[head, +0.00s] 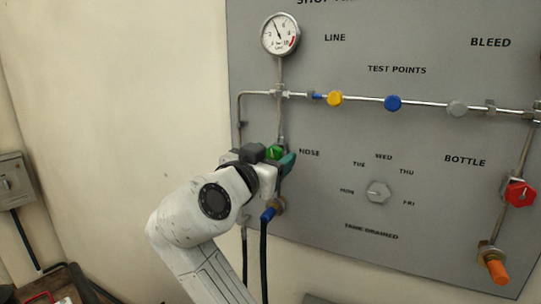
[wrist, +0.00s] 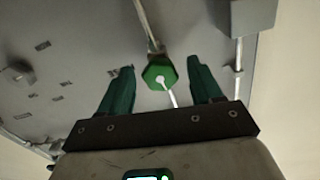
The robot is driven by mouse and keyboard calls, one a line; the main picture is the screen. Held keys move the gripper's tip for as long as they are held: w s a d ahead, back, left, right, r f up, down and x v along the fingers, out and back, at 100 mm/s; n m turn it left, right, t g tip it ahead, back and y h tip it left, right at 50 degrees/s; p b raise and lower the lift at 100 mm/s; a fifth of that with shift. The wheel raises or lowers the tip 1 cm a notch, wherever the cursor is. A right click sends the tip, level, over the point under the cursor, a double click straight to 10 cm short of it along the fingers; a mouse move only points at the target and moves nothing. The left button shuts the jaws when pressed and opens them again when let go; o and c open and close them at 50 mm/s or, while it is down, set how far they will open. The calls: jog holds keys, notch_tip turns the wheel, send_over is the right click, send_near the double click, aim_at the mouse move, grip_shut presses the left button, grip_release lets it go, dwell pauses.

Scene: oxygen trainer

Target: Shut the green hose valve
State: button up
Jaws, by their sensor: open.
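The green hose valve knob (head: 273,152) is on the grey panel, left of the HOSE label in the head view, partly covered by my gripper (head: 284,161). In the wrist view the green knob (wrist: 159,70) is a faceted knob with a white line on it. It shows between the two green fingers of my gripper (wrist: 160,66), which are spread apart with a gap on each side of the knob. I cannot tell how far the fingertips are from the panel.
A pressure gauge (head: 280,35) is above the valve. A pipe with yellow (head: 335,98), blue (head: 393,103) and grey (head: 457,108) caps runs right. A blue-collared hose (head: 267,216) hangs below. A grey dial (head: 378,192) and red knob (head: 519,193) are farther right.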

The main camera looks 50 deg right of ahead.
jog(key=c, duration=1.1)
jog(key=shift+o, duration=0.2)
jog(key=m+b, duration=0.1)
jog(key=b, duration=0.1)
jog(key=shift+m+b, duration=0.3)
jog(key=shift+b, duration=0.05)
jog(key=o, duration=1.1)
jog(key=shift+c, duration=0.2)
jog(key=b+v, duration=0.1)
jog(key=v, duration=0.9)
jog(key=shift+a, duration=0.35)
